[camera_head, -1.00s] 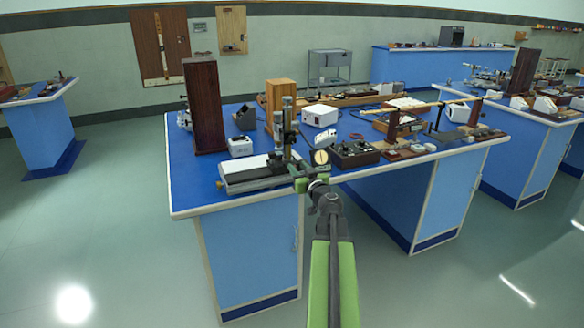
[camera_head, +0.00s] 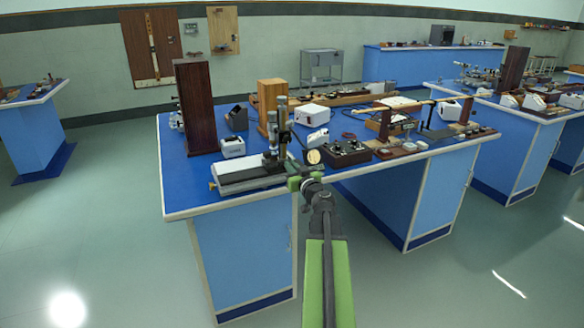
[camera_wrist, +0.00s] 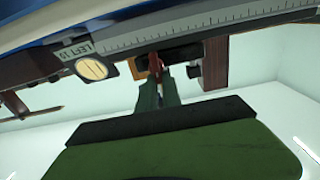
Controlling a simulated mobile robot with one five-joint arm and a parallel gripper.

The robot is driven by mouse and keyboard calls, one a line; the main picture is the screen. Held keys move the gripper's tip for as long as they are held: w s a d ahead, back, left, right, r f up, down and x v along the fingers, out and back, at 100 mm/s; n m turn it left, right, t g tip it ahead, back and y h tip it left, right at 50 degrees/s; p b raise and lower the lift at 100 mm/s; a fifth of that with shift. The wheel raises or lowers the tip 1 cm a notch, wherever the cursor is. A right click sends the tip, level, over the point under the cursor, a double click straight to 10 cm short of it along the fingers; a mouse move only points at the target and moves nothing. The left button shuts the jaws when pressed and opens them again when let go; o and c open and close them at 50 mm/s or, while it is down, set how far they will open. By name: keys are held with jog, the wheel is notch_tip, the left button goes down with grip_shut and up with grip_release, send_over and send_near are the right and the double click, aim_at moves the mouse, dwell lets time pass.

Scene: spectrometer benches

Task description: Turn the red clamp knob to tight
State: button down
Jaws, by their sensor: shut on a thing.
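The red clamp knob (camera_wrist: 154,62) shows only as a small reddish patch between my fingertips in the wrist view, below a graduated scale bar (camera_wrist: 200,36). My gripper (camera_wrist: 158,84) is shut on it, and the fingers hide most of it. How far the knob is turned cannot be seen. In the head view my gripper (camera_head: 304,183) is at the front edge of the bench, by the right end of a scale instrument with a white top (camera_head: 250,172). The knob cannot be made out there.
A round cream disc (camera_wrist: 91,68) and a label plate sit left of the fingers; the disc also shows in the head view (camera_head: 313,156). A dark block (camera_wrist: 215,64) is right of them. A control box (camera_head: 346,152) stands nearby on the blue bench. The floor in front is clear.

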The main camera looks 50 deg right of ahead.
jog(key=shift+s+d+f+m+b, duration=0.15)
jog(key=shift+f+m+b, duration=0.2)
jog(key=shift+m, duration=2.6)
jog(key=shift+s+d+f+m+b, duration=0.1)
jog(key=shift+f+m+b, duration=0.25)
jog(key=shift+m, duration=2.65)
jog(key=shift+s+d+f+m+b, duration=0.15)
jog(key=shift+f+m+b, duration=0.2)
jog(key=shift+m, duration=2.6)
jog(key=shift+w, duration=0.1)
jog(key=c, duration=1.5)
grip_release()
jog(key=shift+o, duration=0.2)
